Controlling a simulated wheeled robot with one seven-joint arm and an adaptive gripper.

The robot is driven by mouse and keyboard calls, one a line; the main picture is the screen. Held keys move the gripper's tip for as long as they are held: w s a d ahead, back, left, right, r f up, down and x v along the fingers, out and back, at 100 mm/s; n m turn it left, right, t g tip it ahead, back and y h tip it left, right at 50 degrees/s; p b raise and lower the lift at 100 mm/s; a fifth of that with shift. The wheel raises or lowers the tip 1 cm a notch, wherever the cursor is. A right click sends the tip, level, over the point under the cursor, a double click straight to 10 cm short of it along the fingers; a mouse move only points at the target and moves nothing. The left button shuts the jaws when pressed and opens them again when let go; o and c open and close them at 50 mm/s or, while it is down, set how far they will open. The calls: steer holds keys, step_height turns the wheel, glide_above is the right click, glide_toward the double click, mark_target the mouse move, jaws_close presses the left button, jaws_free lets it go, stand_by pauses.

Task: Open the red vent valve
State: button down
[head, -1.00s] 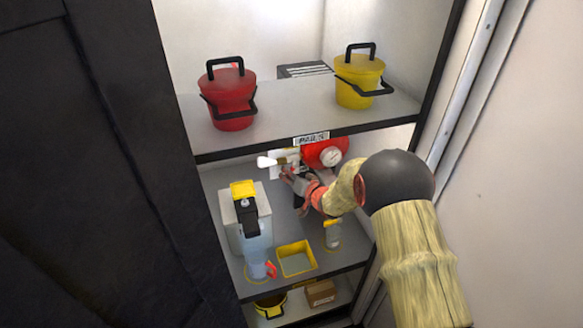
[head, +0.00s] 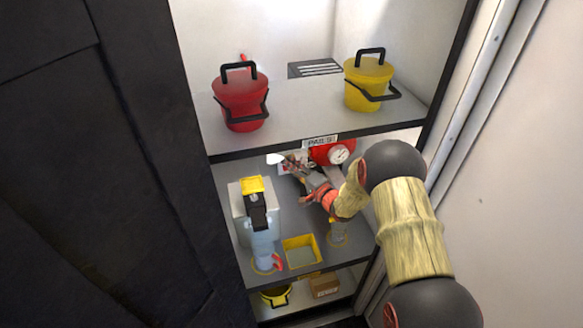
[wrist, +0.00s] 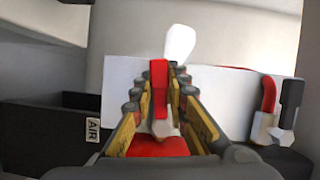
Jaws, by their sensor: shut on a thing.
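In the wrist view, a narrow red lever (wrist: 158,88) stands upright between the fingers of my gripper (wrist: 158,100), which is shut on it. A second red handle (wrist: 268,95) sits at the right, beside a black part, outside the fingers. I cannot tell from labels which is the vent valve. A white rounded knob (wrist: 180,45) rises just beyond the fingertips.
The upper shelf (head: 300,127) carries a red bucket (head: 240,98) and a yellow bucket (head: 369,86). Below stand a grey box with a yellow top (head: 252,185) and a yellow tray (head: 302,252). A black box labelled AIR (wrist: 50,135) is at wrist-view left.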

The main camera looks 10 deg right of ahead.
steer(key=shift+r+m, duration=0.25)
steer(key=shift+m, duration=0.25)
steer(key=c, duration=1.7)
jaws_free()
steer(key=v, duration=1.2)
steer(key=shift+d+f, duration=0.1)
steer(key=shift+f, duration=0.1)
